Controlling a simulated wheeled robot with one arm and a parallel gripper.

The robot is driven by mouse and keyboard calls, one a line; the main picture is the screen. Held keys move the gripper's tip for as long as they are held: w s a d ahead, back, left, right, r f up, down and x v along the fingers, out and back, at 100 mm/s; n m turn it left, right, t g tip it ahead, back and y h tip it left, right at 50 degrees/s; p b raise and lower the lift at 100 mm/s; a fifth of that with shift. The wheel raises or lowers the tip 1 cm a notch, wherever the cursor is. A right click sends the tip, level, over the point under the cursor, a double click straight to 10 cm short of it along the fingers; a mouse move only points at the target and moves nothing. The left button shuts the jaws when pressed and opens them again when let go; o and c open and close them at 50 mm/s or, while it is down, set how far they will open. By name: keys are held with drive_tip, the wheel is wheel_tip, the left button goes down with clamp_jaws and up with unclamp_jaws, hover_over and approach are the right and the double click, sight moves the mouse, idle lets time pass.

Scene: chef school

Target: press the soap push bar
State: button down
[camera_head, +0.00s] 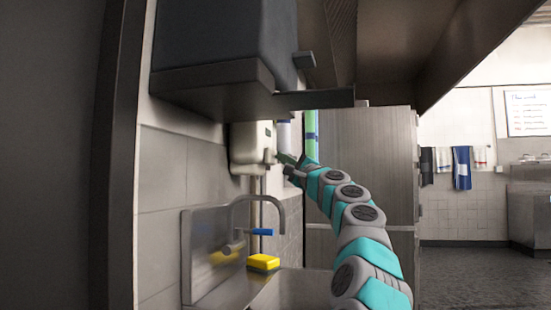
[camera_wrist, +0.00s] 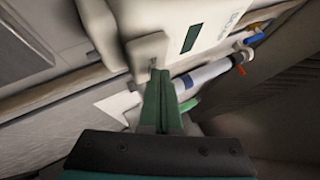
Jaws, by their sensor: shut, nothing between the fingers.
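The soap dispenser (camera_head: 246,146) is a cream box on the tiled wall above the sink, at the centre-left of the head view. In the wrist view its body (camera_wrist: 185,22) fills the top middle. A cream block low on its front, which looks like the push bar (camera_wrist: 148,50), is right at my fingertips. My gripper (camera_head: 280,157) reaches in from the right, its tip close to the dispenser's lower front. In the wrist view the green fingers (camera_wrist: 158,73) are together and empty, and their tips overlap the block's edge. I cannot tell whether they touch it.
A dark overhead shelf unit (camera_head: 215,85) hangs close above the dispenser. Below are a curved faucet (camera_head: 238,205), a yellow sponge (camera_head: 263,262) and a metal sink (camera_head: 295,290). A tall metal cabinet (camera_head: 362,150) stands behind my arm. Open floor (camera_head: 470,275) lies at right.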

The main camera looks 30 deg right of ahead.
drive_tip(key=shift+w+a, duration=0.4)
drive_tip(key=shift+w, duration=0.05)
idle(0.7)
drive_tip(key=shift+s, duration=0.1)
drive_tip(key=shift+s+d, duration=0.85)
drive_tip(key=shift+s, duration=0.05)
drive_tip(key=s+d+p, duration=0.1)
drive_tip(key=s+d, duration=0.2)
drive_tip(key=s, duration=0.1)
drive_tip(key=shift+d, duration=0.15)
idle(1.0)
